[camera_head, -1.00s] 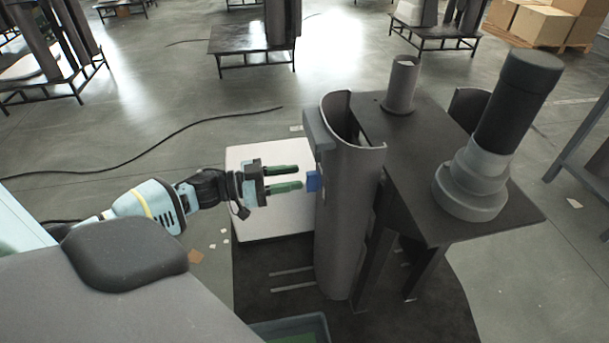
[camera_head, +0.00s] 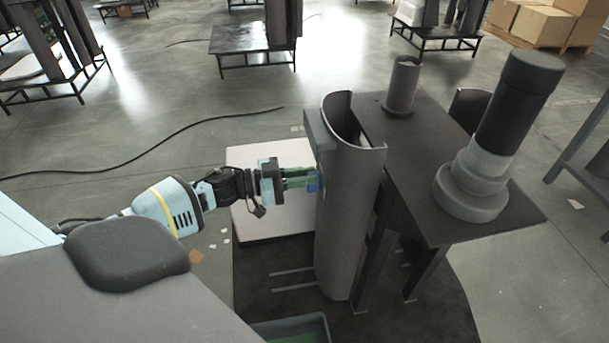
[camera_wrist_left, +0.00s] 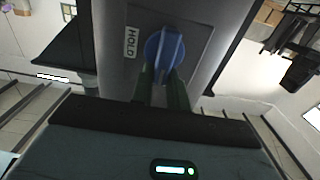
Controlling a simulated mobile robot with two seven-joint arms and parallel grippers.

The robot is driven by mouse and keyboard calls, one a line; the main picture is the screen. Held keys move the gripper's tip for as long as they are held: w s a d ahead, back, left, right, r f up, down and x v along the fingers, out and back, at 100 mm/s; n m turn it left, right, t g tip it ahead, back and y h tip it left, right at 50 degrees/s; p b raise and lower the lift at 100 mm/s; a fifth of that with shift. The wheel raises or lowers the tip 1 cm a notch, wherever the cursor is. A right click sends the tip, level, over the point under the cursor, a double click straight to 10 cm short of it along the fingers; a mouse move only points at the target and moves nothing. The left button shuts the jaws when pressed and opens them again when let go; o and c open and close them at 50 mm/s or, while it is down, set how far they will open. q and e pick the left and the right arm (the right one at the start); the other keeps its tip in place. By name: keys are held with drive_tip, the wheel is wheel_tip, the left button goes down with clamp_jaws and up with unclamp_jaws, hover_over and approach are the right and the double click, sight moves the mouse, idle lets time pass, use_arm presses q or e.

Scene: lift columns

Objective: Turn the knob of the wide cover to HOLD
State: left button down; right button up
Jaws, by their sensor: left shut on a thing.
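The wide cover (camera_head: 345,215) is a tall, grey curved shell standing upright against the dark table. Its blue knob (camera_head: 313,184) sits on its left side, and in the left wrist view the knob (camera_wrist_left: 165,50) is large and round with a raised grip bar. The bar stands roughly upright in that picture. A white HOLD label (camera_wrist_left: 131,42) lies left of the knob, its text turned sideways. My left gripper (camera_head: 312,179) is shut on the knob, with its green fingers (camera_wrist_left: 163,86) on either side of the bar. My right gripper is not in view.
The dark table (camera_head: 432,140) beside the cover bears a stepped grey and black column (camera_head: 505,120) and a short grey tube (camera_head: 402,85). A white board (camera_head: 265,222) lies below my left arm. A teal bin (camera_head: 290,330) is at the bottom edge.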

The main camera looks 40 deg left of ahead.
sight(319, 188)
use_arm(q)
drive_tip(key=shift+m, duration=0.3)
drive_tip(key=m, duration=0.4)
drive_tip(key=s+d+f+m, duration=0.1)
drive_tip(key=m, duration=0.3)
drive_tip(key=m+b, duration=0.1)
drive_tip(key=m, duration=0.3)
drive_tip(key=shift+s+d+f+m, duration=0.2)
drive_tip(key=shift+d+f+m, duration=0.1)
drive_tip(key=shift+m, duration=0.1)
drive_tip(key=shift+f+m+b, duration=0.2)
drive_tip(key=shift+m+b, duration=0.25)
drive_tip(key=shift+m, duration=0.65)
drive_tip(key=shift+d+f+m+b, duration=0.15)
drive_tip(key=shift+m+b, duration=0.2)
drive_tip(key=shift+m, duration=0.85)
